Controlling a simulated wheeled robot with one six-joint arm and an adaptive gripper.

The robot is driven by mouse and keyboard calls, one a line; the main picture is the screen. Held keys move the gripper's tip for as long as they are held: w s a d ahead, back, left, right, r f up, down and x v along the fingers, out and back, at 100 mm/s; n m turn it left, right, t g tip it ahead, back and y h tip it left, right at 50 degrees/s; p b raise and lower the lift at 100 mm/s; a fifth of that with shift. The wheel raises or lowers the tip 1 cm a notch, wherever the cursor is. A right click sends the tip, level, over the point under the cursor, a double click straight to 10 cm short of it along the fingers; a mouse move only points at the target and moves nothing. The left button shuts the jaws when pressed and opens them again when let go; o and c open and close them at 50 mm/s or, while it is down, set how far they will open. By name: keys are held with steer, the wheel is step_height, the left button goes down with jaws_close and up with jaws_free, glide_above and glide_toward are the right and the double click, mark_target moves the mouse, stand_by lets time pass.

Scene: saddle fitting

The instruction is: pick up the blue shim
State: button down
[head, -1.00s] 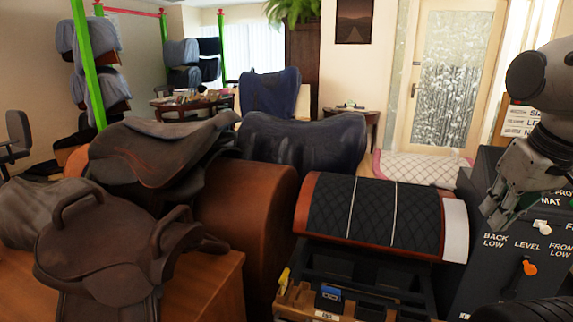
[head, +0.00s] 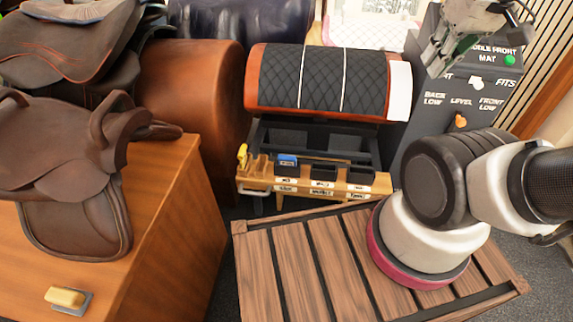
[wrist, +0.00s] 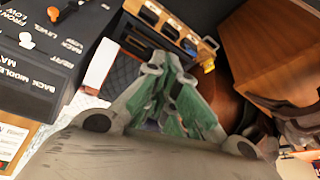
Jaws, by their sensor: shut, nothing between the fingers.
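The blue shim (head: 287,160) shows in the head view as a small blue block in the left dark bin of the wooden tray (head: 262,183). My gripper (head: 430,66) is at the upper right of the head view, in front of the dark labelled panel, well right of and apart from the shim. In the wrist view my gripper (wrist: 172,92) has its green-padded fingers together with nothing between them.
The quilted black saddle pad (head: 325,78) lies on a stand behind the tray. The dark panel (head: 468,85) with coloured knobs stands to its right. A slatted wooden platform (head: 290,270) is in front. A saddle (head: 70,150) and a yellow block (head: 66,296) are on the left desk.

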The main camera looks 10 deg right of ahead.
steer(key=c, duration=2.2)
jaws_free()
steer(key=o, duration=0.4)
steer(key=shift+a, duration=0.1)
steer(key=shift+c, duration=0.2)
steer(key=o, duration=0.6)
step_height(320, 180, down, 8)
steer(key=w+a+n+g, duration=0.1)
steer(key=w+g, duration=0.1)
steer(key=g, duration=0.2)
steer(key=shift+w+a+r, duration=0.15)
steer(key=shift+w, duration=0.25)
steer(key=n+t+y, duration=0.3)
steer(key=n+y, duration=0.1)
steer(key=n, duration=0.9)
glide_above(287, 157)
steer(key=s+d, duration=0.2)
steer(key=d, duration=0.1)
steer(key=f, duration=3.4)
steer(key=shift+a+f, duration=0.2)
steer(key=shift+f, duration=0.1)
steer(key=x, duration=0.7)
steer(key=shift+w+a+f, duration=0.1)
steer(key=shift+w+f, duration=0.05)
steer(key=shift+f, duration=0.05)
